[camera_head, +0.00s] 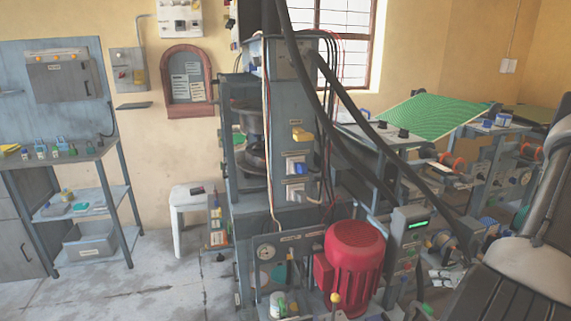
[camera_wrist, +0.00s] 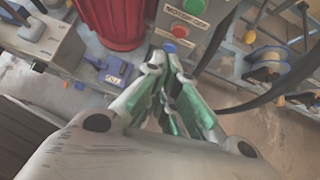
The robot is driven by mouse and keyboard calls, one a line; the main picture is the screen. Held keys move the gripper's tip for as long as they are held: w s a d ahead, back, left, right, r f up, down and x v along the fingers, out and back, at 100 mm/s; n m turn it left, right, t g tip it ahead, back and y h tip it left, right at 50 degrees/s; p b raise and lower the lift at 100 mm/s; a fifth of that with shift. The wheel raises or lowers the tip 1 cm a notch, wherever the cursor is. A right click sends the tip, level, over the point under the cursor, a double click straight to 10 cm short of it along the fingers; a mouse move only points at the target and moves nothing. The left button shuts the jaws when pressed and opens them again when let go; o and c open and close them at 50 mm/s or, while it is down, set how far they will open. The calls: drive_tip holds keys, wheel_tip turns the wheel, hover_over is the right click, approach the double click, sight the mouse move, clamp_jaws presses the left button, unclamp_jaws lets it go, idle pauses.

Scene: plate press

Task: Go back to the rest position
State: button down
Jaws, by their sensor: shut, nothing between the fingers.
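My gripper (camera_wrist: 164,62) is in the wrist view, with its grey and green fingers drawn together and nothing held between them. The fingertips appear just below a grey control box (camera_wrist: 198,36) with a "MOTOR OFF" label, a red button (camera_wrist: 180,31) and a blue button (camera_wrist: 169,47). I cannot tell whether the tips touch the box. In the head view I cannot make out the gripper; part of my arm fills the right edge.
A red motor (camera_head: 355,258) stands beside the tall grey press (camera_head: 293,110); it also shows in the wrist view (camera_wrist: 112,18). Dark cables hang across the press. A green-topped machine (camera_head: 425,116) is at right. A shelf (camera_head: 85,207) and white stool (camera_head: 188,203) stand left, with open floor between.

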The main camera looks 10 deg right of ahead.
drive_tip(key=s+a+r+n+g+y, duration=0.2)
drive_tip(key=s+a+r+n+g, duration=0.1)
drive_tip(key=s+a+r+n, duration=0.4)
drive_tip(key=s+a+r+n+g+y, duration=0.35)
drive_tip(key=s+a+r+n, duration=0.2)
drive_tip(key=r+n, duration=0.4)
drive_tip(key=s+a+r+n+h, duration=0.1)
drive_tip(key=a+r+n+h, duration=0.1)
drive_tip(key=r+n, duration=0.3)
drive_tip(key=s+a+r+n+t+h, duration=0.1)
drive_tip(key=s+a+r+n+h, duration=0.1)
drive_tip(key=r+n, duration=0.4)
drive_tip(key=s+a+r+n+t+h, duration=0.1)
drive_tip(key=a+r+n+h, duration=0.2)
drive_tip(key=r, duration=1)
drive_tip(key=shift+s+a+r+n+h, duration=0.3)
drive_tip(key=shift+n+h, duration=0.15)
drive_tip(key=shift+n, duration=0.8)
